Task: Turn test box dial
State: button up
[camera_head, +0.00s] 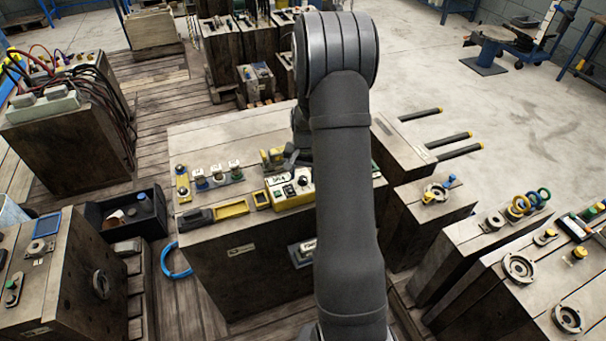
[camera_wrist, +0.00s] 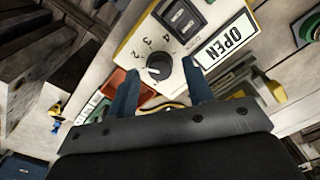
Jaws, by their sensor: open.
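The test box (camera_head: 275,195) is a cream and yellow box on top of the wooden block, partly hidden behind my arm in the head view. In the wrist view its pale panel (camera_wrist: 137,48) carries a round black dial (camera_wrist: 159,66) with a white pointer mark and printed numbers around it. My gripper (camera_wrist: 159,70) is open, with one blue-grey finger on each side of the dial in the picture. I cannot tell whether the fingertips are level with the dial or above it. No contact shows. In the head view my arm hides most of the gripper.
The wooden block (camera_head: 225,262) also bears a yellow tray (camera_head: 231,209) and several small knobs on a strip. A black bin (camera_head: 128,214) stands left. Dark bars project at the right.

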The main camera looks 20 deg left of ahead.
jog(key=shift+f, duration=0.1)
jog(key=c, duration=1)
jog(key=shift+m, duration=1)
jog(key=o, duration=1)
notch_tip(320, 180, up, 17)
jog(key=shift+d+r, duration=0.2)
jog(key=shift+d, duration=0.05)
